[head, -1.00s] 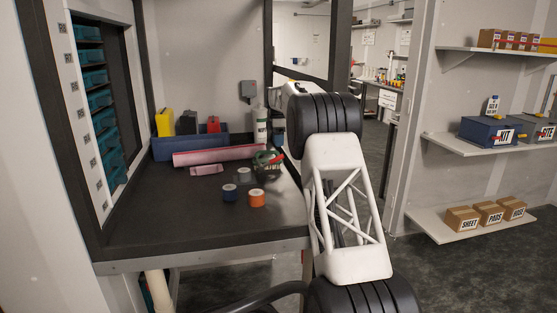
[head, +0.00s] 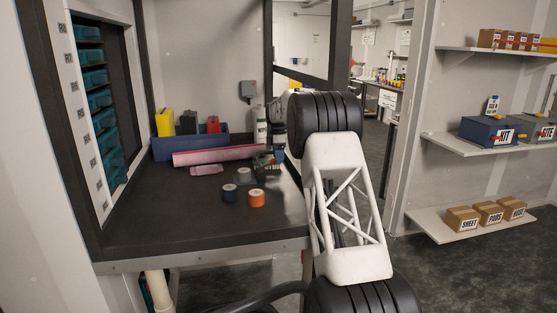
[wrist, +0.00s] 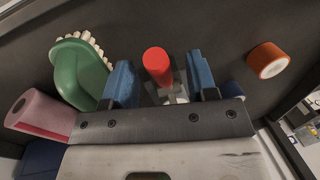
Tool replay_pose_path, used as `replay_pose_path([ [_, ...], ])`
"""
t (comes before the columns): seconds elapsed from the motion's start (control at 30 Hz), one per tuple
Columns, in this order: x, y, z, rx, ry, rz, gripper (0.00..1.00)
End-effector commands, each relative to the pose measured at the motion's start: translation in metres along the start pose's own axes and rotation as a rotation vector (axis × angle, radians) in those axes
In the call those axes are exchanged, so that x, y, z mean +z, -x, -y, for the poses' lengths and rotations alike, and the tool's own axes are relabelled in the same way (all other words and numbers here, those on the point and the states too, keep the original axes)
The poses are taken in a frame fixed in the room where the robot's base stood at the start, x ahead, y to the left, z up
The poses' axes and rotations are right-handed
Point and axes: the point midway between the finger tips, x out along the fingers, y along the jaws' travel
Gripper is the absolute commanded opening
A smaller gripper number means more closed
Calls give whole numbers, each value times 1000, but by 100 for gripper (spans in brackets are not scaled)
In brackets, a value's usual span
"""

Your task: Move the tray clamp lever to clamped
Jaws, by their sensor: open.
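In the wrist view, the clamp lever's red rounded grip (wrist: 158,64) stands above a small grey metal base (wrist: 175,92). My gripper (wrist: 163,76) is open, with one blue finger on each side of the red grip. Dark gaps show between grip and fingers, so it does not look held. In the head view my own arm hides most of the gripper, and I cannot make out the lever there. The lever's clamped or unclamped position cannot be told from these views.
A green brush (wrist: 82,72) with pale bristles lies close to the left finger. A pink roll (wrist: 40,112) is further left. The front bench top (head: 170,230) is clear.

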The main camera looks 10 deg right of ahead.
Motion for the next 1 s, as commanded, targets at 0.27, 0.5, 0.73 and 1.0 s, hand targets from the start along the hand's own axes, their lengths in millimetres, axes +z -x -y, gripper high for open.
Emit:
replay_pose_path([
  [0.27, 0, -13, 0, 0, 0, 0, 53],
  [0.5, 0, -14, 0, 0, 0, 0, 53],
  [0.73, 0, -14, 0, 0, 0, 0, 19],
  [1.0, 0, -14, 0, 0, 0, 0, 0],
])
